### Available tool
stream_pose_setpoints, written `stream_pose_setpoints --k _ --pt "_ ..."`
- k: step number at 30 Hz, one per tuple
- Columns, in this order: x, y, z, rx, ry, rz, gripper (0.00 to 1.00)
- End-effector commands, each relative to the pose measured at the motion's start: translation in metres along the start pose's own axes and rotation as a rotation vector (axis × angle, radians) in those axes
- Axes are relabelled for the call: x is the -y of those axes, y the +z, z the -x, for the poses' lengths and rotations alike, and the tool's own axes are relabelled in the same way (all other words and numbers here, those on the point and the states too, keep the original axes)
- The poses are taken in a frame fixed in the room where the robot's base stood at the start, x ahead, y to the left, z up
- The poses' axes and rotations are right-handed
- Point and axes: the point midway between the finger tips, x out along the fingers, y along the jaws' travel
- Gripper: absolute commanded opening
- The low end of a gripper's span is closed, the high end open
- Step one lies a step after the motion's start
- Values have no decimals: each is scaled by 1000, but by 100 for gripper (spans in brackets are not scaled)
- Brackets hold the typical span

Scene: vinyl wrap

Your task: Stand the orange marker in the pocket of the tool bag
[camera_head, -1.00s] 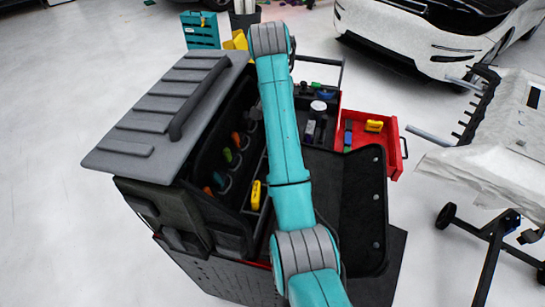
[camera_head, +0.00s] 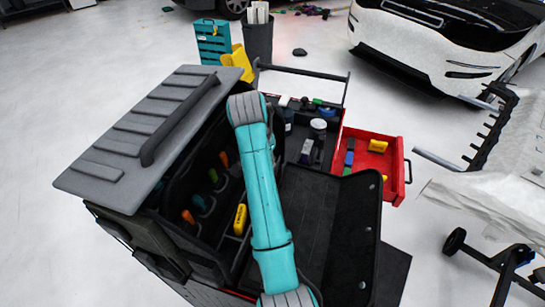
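The open tool bag (camera_head: 125,208) stands on the cart with its grey ribbed lid raised. Inside, a row of pockets holds small coloured tools. An orange-tipped item (camera_head: 224,159) stands at the far end of the row, and another orange-tipped item (camera_head: 188,216) stands at the near end. Green and teal ones are between them. I cannot tell whether either orange item is the marker. A yellow tool (camera_head: 240,219) lies in the bag beside the pockets. My teal arm crosses over the bag's right side. My gripper is hidden from this view.
The bag's black flap (camera_head: 345,225) lies open to the right. Behind it, the cart top holds a white-capped jar (camera_head: 318,127) and small tools. A red drawer (camera_head: 393,168) with yellow and blue items sticks out right. A cart handle (camera_head: 300,72) rises at the back.

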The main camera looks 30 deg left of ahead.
Motion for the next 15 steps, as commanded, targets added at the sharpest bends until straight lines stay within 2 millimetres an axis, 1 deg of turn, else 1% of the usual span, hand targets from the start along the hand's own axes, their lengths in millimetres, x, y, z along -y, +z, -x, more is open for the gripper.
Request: stream_pose_setpoints --k 7,13,14,15 --pt "1 1 -1 -1 -1 0 0" --pt "1 2 -6 -1 -1 0 0" --pt "1 2 -5 -1 -1 0 34" --pt "1 2 -5 -1 -1 0 44"
